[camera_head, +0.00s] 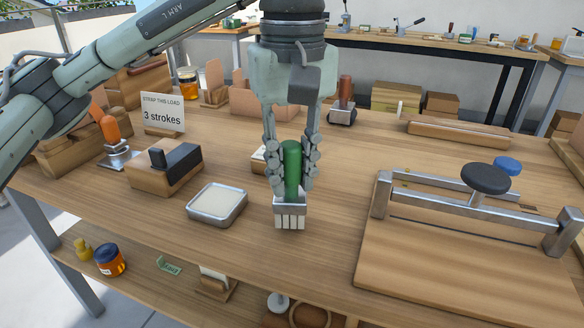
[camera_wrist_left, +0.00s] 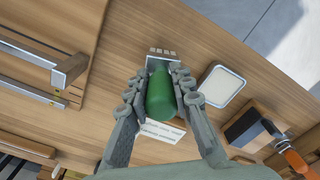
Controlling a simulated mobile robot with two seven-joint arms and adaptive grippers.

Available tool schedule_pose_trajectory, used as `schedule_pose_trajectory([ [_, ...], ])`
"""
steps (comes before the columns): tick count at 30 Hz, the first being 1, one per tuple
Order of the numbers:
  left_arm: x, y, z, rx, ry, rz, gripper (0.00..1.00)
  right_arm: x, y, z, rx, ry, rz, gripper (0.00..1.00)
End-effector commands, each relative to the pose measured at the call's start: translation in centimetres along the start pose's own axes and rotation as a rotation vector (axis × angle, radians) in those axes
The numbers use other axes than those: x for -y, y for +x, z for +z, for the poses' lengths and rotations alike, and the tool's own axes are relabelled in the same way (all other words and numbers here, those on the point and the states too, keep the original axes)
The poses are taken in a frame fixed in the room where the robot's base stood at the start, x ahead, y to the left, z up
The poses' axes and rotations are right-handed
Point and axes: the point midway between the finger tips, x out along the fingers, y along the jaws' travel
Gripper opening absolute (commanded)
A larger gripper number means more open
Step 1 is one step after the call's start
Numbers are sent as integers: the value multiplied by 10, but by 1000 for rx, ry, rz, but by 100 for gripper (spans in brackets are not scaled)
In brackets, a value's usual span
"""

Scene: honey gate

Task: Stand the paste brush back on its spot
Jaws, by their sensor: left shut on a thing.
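The paste brush has a green handle (camera_head: 291,165) and a metal ferrule with pale bristles (camera_head: 290,220) at its lower end. My left gripper (camera_head: 291,170) is shut on the green handle and holds the brush upright, bristles down. In the left wrist view the handle (camera_wrist_left: 160,95) sits between the two fingers (camera_wrist_left: 158,90). I cannot tell whether the bristles touch the table. A small label card (camera_wrist_left: 160,132) lies behind the brush, partly hidden by the gripper. A square metal tray of pale paste (camera_head: 217,203) is to the left of the brush. My right gripper is not in view.
A wooden block with a dark top (camera_head: 165,165) and an orange-handled tool (camera_head: 112,140) stand left. A sign reading "3 strokes" (camera_head: 162,115) is behind them. A wooden board with a metal gate frame and dark knob (camera_head: 485,178) fills the right. Bare table lies between brush and board.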

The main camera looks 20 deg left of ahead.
Motion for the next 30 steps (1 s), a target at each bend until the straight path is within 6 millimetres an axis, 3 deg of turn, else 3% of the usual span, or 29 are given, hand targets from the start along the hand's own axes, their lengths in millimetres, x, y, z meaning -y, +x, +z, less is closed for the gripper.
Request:
schedule_pose_trajectory([
  [24,0,14,0,0,0,0,0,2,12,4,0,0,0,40],
  [25,0,14,0,0,0,0,26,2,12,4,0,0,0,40],
  [30,0,14,0,0,0,0,46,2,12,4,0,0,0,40],
])
